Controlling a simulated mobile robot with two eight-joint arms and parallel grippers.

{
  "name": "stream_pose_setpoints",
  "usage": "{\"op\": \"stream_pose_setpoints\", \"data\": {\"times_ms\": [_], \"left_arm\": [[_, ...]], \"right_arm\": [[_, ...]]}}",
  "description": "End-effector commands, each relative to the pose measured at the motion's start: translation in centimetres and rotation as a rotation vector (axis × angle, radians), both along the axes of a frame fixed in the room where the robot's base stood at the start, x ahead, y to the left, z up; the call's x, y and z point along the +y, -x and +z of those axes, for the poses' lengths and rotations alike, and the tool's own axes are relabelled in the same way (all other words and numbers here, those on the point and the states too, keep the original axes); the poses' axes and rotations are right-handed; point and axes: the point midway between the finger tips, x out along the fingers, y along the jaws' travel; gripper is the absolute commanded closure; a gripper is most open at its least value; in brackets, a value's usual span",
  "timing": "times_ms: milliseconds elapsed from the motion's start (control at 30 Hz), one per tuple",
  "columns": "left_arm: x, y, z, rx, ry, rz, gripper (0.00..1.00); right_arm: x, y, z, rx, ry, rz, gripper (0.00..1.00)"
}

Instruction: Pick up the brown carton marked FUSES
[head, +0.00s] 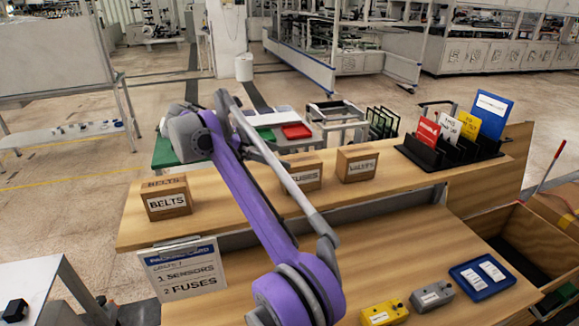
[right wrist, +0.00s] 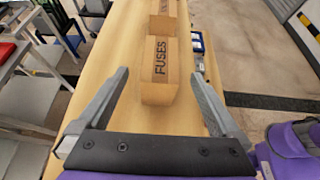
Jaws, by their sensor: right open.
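The brown FUSES carton (head: 311,168) stands on the raised wooden shelf in the head view, partly covered by my right arm. In the right wrist view the FUSES carton (right wrist: 158,92) lies ahead, centred between the two grey fingers, with a gap on both sides. My right gripper (right wrist: 158,74) is open and empty. Whether its fingertips are level with the carton or above it I cannot tell. My left gripper is not in view.
A BELTS carton (head: 167,197) stands left on the shelf, and another labelled carton (head: 357,163) stands right of FUSES. A black rack (head: 440,154) with coloured cards is at the right end. A packing card (head: 184,271) reads sensors and fuses. The lower bench (head: 400,255) has free room.

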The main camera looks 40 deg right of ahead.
Motion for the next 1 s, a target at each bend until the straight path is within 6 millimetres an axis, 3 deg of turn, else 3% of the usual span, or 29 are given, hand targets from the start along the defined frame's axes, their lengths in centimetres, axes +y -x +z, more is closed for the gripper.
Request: {"op": "stream_pose_setpoints", "data": {"times_ms": [333,567,800,1000], "left_arm": [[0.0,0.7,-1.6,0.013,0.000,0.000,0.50],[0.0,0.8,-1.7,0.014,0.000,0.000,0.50],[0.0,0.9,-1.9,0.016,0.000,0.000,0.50],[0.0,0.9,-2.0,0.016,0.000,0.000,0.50]], "right_arm": [[-3.8,1.3,-2.4,0.002,0.000,-0.004,0.00],[-5.4,1.6,-3.0,0.000,0.000,-0.002,0.00],[-8.6,2.2,-4.6,0.000,0.001,-0.004,0.00],[-9.2,2.4,-5.0,0.001,0.001,-0.001,0.00]]}}
